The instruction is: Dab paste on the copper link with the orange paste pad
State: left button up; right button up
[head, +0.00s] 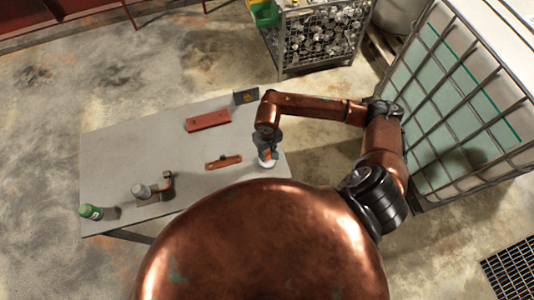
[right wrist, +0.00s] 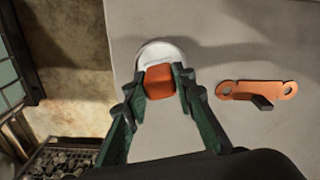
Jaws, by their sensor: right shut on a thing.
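The copper link (head: 223,161) lies flat on the grey table (head: 120,150); it also shows at the right of the right wrist view (right wrist: 285,90), with a hole at each end and a small dark block at its middle. My right gripper (head: 266,153) is at the table's right end, to the right of the link. In the right wrist view its fingers are shut on the orange paste pad (right wrist: 159,82). The pad is over or in a round white dish (right wrist: 155,50); I cannot tell whether they touch. My left gripper is not in view.
A red-orange block (head: 207,120) and a dark box (head: 246,95) are at the table's back. A caged tank (head: 460,100) and wire bin (head: 320,35) stand beyond the table.

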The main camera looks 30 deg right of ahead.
aim_at(268, 153)
jog(key=shift+s+f+b, duration=0.1)
jog(key=shift+f+b, duration=0.05)
jog(key=shift+b, duration=0.2)
dwell(1.3)
jog(key=shift+r+p, duration=0.7)
jog(key=shift+r, duration=1.8)
jog(key=shift+r+p, duration=0.3)
jog(key=shift+r, duration=0.8)
